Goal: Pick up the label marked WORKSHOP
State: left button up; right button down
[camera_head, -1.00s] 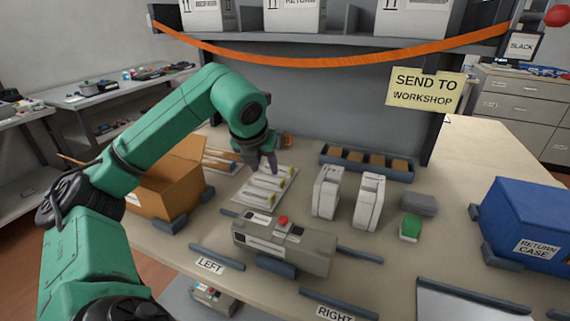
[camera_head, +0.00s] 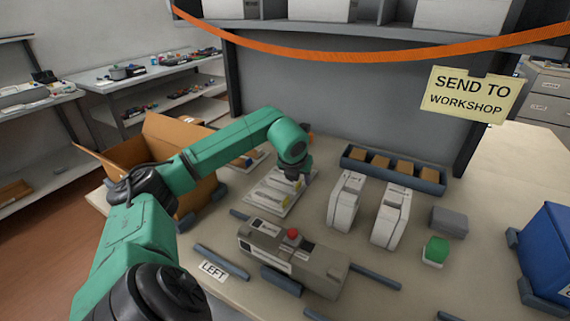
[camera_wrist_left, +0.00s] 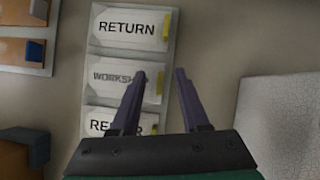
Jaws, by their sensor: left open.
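The label marked WORKSHOP (camera_wrist_left: 105,77) lies on a pale holder (camera_wrist_left: 91,48) in the left wrist view, between a RETURN label (camera_wrist_left: 127,27) and a partly hidden label (camera_wrist_left: 100,125). It is white with a yellow tab (camera_wrist_left: 160,82) at its right end. My left gripper (camera_wrist_left: 160,72) is open, its fingertips near that tab; one finger covers the end of the word. I cannot tell the height between them. In the head view my left gripper (camera_head: 298,174) is above the labels' far right side. My right gripper is out of view.
A grey device with a red button (camera_head: 292,233) sits in front of the labels. Two white cartridges (camera_head: 345,202) (camera_head: 391,214) stand to the right. A brown open box (camera_head: 165,150) is at left, a blue tray of brown blocks (camera_head: 392,167) behind.

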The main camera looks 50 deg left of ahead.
pick_arm(q)
jog(key=shift+w+a+f, duration=0.15)
jog(key=shift+w+f, duration=0.05)
jog(key=shift+f, duration=0.2)
grip_shut()
jog(key=shift+r, duration=0.1)
